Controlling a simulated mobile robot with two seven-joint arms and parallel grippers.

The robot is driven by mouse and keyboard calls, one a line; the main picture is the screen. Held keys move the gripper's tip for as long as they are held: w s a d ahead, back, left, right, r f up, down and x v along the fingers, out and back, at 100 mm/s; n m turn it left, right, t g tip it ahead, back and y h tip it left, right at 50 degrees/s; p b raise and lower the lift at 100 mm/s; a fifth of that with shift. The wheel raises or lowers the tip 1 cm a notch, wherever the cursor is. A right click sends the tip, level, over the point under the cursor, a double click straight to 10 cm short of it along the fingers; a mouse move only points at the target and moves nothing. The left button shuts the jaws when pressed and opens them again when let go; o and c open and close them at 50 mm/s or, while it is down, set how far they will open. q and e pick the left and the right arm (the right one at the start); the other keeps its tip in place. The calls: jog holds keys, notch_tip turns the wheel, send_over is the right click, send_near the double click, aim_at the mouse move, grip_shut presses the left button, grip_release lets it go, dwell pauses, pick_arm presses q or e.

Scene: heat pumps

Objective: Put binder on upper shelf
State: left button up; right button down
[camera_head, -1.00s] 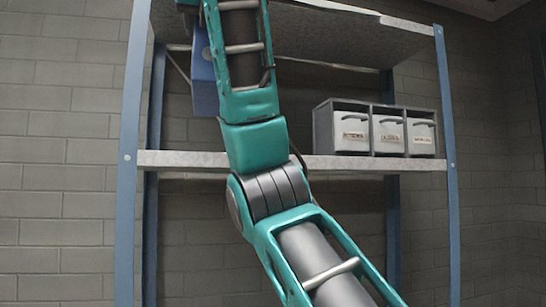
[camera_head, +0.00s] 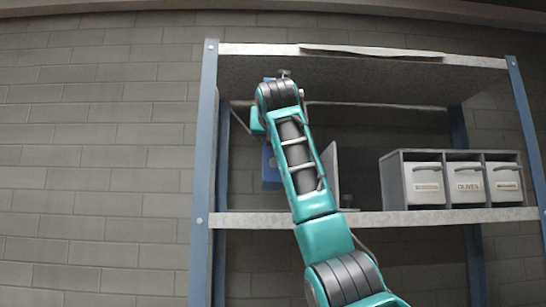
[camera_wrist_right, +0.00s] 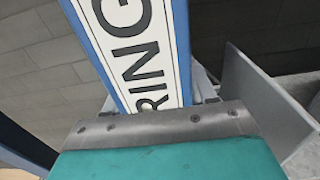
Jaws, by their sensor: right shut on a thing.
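The blue binder (camera_head: 270,170) shows partly behind my right arm in the head view, between the rack's two visible boards and close to the left upright. Its bottom edge appears a little above the middle board (camera_head: 400,217) in the picture; I cannot tell whether they touch. In the right wrist view the binder (camera_wrist_right: 137,50) stands in front of the gripper, its white label with black letters reading "RING" and slightly tilted. My right gripper (camera_wrist_right: 160,104) is shut on the binder; its fingertips are mostly hidden. My left gripper is not in view.
A grey upright plate (camera_head: 332,175) stands right of the arm; it also shows in the wrist view (camera_wrist_right: 262,105). A grey unit with labelled boxes (camera_head: 468,180) stands on the middle board at right. The top board (camera_head: 370,72) overhangs. Blue uprights (camera_head: 205,150) flank the rack.

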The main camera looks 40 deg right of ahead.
aim_at(273, 185)
notch_tip(273, 185, down, 3)
jog(key=shift+a+r, duration=0.1)
jog(key=shift+r, duration=0.1)
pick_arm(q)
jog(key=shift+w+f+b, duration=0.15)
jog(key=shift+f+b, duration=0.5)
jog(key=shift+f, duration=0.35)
pick_arm(e)
jog(key=shift+f, duration=1.65)
jog(key=shift+w+f, duration=0.1)
jog(key=shift+f, duration=0.05)
jog(key=c, duration=0.7)
grip_release()
jog(key=shift+f, duration=0.1)
jog(key=o, duration=0.3)
jog(key=shift+o, duration=0.2)
